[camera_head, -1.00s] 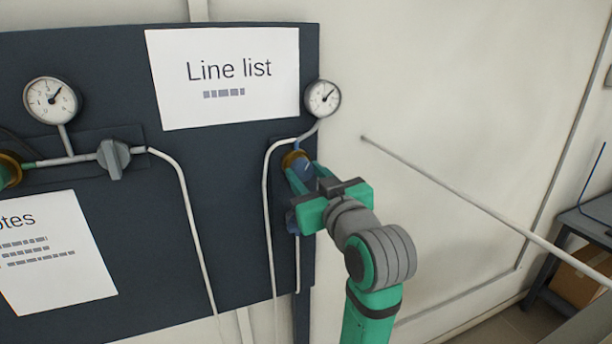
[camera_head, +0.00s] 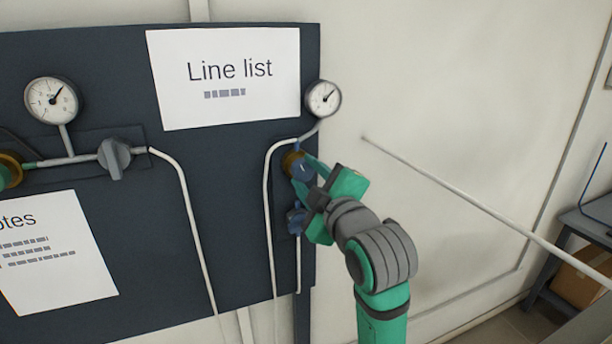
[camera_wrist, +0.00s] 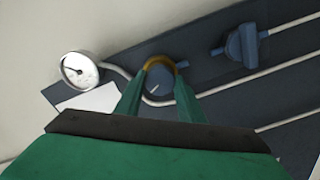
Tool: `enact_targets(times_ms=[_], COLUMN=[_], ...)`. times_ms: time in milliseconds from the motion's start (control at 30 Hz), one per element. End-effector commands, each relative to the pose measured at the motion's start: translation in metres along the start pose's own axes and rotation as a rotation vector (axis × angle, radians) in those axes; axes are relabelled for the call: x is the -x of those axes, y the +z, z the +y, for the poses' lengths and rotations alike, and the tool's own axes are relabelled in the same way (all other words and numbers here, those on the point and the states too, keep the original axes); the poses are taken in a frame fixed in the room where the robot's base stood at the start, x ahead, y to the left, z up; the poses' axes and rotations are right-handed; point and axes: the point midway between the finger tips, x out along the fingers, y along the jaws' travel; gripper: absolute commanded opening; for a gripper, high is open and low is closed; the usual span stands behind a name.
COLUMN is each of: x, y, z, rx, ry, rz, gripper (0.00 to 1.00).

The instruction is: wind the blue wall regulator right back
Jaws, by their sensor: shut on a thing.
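The blue wall regulator knob (camera_head: 304,169) sits in a brass collar near the right edge of the dark panel. In the wrist view the round blue knob (camera_wrist: 158,83) bears a pale pointer line. My gripper (camera_head: 309,175) is shut on the knob, one green finger on each side of it, as the wrist view shows (camera_wrist: 160,88). The knob's far side is partly hidden by the fingers in the head view. A small white gauge (camera_head: 323,98) sits above the regulator; its face also shows in the wrist view (camera_wrist: 79,69).
A blue valve handle (camera_head: 297,221) sits just below the regulator, close to my gripper. A white hose (camera_head: 267,200) loops beside it. At left are a grey valve (camera_head: 114,157), another gauge (camera_head: 51,100) and a green regulator (camera_head: 6,174). A pale rod (camera_head: 480,203) crosses the right.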

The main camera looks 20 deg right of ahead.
Motion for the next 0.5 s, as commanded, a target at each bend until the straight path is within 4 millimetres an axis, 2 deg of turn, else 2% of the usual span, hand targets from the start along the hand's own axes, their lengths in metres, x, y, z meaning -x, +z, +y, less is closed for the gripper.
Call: enact_targets(times_ms=[500], x=[0.0002], y=[0.0002], z=[-0.0003], rx=[0.492], ry=[-0.002], rz=[0.001], gripper=[0.13])
